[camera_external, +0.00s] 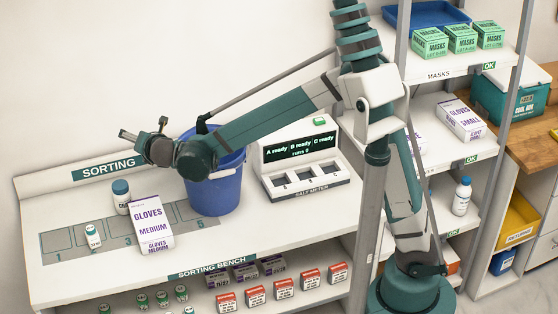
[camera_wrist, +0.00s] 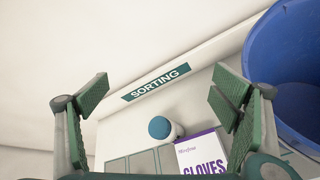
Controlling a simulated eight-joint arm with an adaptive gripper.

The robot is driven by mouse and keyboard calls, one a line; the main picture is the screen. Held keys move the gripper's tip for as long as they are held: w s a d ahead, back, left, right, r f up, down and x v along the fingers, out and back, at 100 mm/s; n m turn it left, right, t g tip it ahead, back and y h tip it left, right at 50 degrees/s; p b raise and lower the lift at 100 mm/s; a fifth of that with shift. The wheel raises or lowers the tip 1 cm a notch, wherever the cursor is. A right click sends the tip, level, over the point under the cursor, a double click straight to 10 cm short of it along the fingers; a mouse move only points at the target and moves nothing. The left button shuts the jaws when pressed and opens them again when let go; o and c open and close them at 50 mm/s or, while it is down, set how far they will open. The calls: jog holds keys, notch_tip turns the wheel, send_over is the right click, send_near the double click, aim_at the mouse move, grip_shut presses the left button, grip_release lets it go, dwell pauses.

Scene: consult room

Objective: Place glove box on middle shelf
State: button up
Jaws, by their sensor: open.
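A white and purple glove box (camera_external: 151,222), marked "Gloves Medium", stands on the sorting bench (camera_external: 75,272). In the wrist view the top of the glove box (camera_wrist: 202,153) shows at the lower edge, partly cut off. My gripper (camera_external: 142,134) is raised above the back of the bench, higher than the box and apart from it. My gripper (camera_wrist: 165,100) is open, with nothing between its fingers. The middle shelf (camera_external: 430,147) of the rack at right holds another box, "Gloves Small" (camera_external: 461,118); part of a further box there is hidden behind my arm.
A blue bucket (camera_external: 215,190) stands right of the glove box. A teal-capped bottle (camera_external: 121,198) stands behind the box, and a small bottle (camera_external: 94,235) to its left. A meter (camera_external: 300,160) sits right of the bucket.

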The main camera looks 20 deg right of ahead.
jog(key=s+a+f+n, duration=0.3)
jog(key=s+a+f, duration=0.1)
jog(key=s+f, duration=0.6)
jog(key=n+t+h+b, duration=0.1)
jog(key=n+b, duration=0.1)
jog(key=n, duration=0.1)
send_near(151, 222)
jog(key=x, duration=0.3)
jog(key=shift+d+f, duration=0.1)
jog(key=shift+w, duration=0.1)
jog(key=shift+x, duration=1.15)
jog(key=shift+w, duration=0.2)
jog(key=shift+b+x, duration=0.7)
jog(key=shift+x, duration=1.75)
